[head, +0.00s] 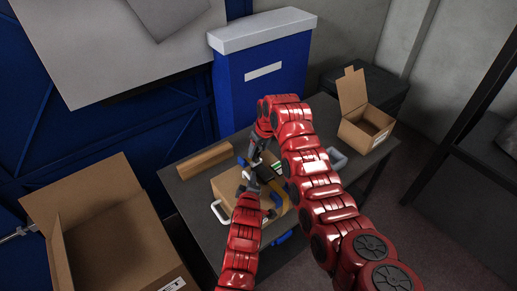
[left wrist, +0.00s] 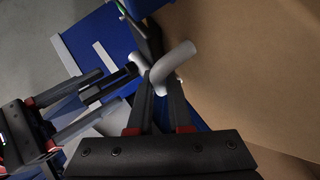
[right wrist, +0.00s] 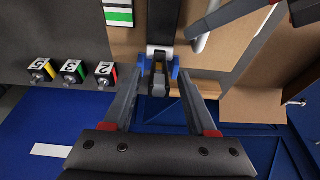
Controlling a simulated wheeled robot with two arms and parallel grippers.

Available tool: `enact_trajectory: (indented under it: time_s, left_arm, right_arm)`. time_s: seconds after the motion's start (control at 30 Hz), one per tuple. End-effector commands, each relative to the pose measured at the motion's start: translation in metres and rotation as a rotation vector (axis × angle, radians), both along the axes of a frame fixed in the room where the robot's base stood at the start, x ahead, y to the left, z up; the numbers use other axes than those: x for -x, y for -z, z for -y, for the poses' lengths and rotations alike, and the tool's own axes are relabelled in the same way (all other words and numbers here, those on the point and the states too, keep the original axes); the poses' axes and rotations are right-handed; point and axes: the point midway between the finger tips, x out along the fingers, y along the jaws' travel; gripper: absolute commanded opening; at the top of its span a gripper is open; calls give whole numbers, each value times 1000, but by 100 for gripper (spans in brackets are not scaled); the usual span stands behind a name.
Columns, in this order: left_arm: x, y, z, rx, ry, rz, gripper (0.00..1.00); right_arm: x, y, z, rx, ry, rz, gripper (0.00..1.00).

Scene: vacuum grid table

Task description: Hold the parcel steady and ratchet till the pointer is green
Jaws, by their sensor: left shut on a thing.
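The parcel (head: 228,188) is a brown cardboard box on the dark table; its side fills the right of the left wrist view (left wrist: 250,60). My left gripper (left wrist: 160,78) is shut on a white tubular handle (left wrist: 176,62) at the parcel. In the head view, a white loop (head: 217,213) shows at the parcel's left. My right gripper (right wrist: 158,75) has its fingers apart, with a dark ratchet with blue sides (right wrist: 158,72) between their tips. A dark strap runs up from it over the parcel. A green-and-white striped panel (right wrist: 118,12) is beside it; I cannot make out the pointer.
Blocks marked 5, 3 and 2 (right wrist: 72,70) stand in a row. A large open carton (head: 110,235) is left of the table. A small open box (head: 367,125) is at the table's right. A blue bin with a grey lid (head: 262,75) stands behind.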

Motion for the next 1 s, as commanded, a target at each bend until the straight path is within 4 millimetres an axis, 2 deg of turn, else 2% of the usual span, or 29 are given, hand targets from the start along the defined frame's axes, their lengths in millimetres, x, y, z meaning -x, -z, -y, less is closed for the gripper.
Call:
enact_trajectory:
  time_s: [0.2, 0.37, 0.47, 0.73, 1.0]
  left_arm:
    - [0, 1, 0, -1, 0, -2, 0]
    - [0, 1, -1, -1, 0, -2, 0]
    - [0, 1, -1, -1, 0, -2, 0]
    - [0, 1, -1, -1, 0, -2, 0]
    - [0, 1, 0, -1, 0, -2, 0]
  right_arm:
    - [0, -2, 1, 0, 2, 3, 57]
    - [2, -14, 3, 0, 1, 4, 57]
    - [6, -30, 6, -2, 2, 7, 57]
    - [22, -91, 18, -2, 1, 9, 57]
    - [24, -105, 22, -9, 4, 0, 57]
